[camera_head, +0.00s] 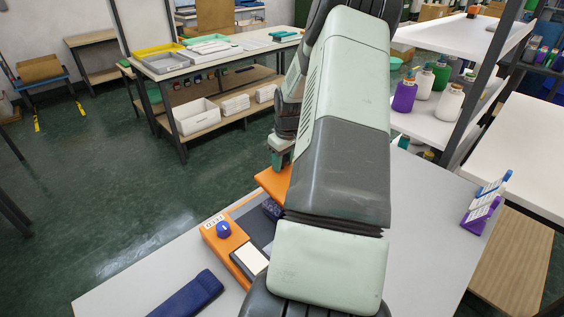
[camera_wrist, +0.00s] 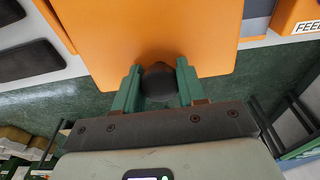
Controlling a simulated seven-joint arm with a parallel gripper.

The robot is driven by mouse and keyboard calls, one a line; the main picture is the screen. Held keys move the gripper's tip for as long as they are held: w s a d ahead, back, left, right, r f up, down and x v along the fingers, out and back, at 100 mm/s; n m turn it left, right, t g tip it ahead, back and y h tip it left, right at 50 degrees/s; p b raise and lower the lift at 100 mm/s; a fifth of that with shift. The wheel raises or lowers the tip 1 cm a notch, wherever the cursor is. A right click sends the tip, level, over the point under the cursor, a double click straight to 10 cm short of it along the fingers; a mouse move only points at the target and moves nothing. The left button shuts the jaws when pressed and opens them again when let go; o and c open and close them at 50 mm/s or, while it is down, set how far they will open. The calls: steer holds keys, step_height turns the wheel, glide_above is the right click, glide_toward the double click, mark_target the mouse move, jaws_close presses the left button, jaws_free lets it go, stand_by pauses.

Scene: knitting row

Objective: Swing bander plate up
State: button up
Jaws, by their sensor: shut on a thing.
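The bander plate (camera_wrist: 150,35) is a flat orange panel that fills the top middle of the wrist view. A dark round knob (camera_wrist: 159,82) sits at its near edge. My gripper (camera_wrist: 158,76) has its two green fingers on either side of the knob, shut on it. In the head view the plate (camera_head: 272,182) shows only as an orange strip under my gripper (camera_head: 279,160). My arm hides the rest of the plate there, so its tilt is hard to judge.
An orange machine body with a blue knob (camera_head: 223,229) and a white pad (camera_head: 250,260) stands beside the plate on the grey table (camera_head: 130,290). A dark blue case (camera_head: 188,297) lies in front.

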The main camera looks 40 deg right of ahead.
steer(key=shift+s+f, duration=0.1)
steer(key=shift+s, duration=0.15)
steer(key=shift+s+r+t, duration=0.4)
steer(key=shift+r, duration=0.35)
steer(key=shift+s+r+t, duration=0.35)
steer(key=shift+r+t, duration=0.05)
steer(key=shift+r, duration=0.4)
steer(key=shift+s+r+t, duration=0.5)
steer(key=shift+s+r, duration=0.15)
steer(key=shift+r, duration=0.25)
steer(key=shift+s+r+t, duration=0.1)
steer(key=shift+r+t, duration=0.2)
steer(key=shift+r, duration=0.2)
steer(key=shift+r, duration=0.1)
steer(key=shift+s+r+t, duration=0.8)
steer(key=shift+s+r, duration=0.2)
steer(key=shift+r, duration=0.25)
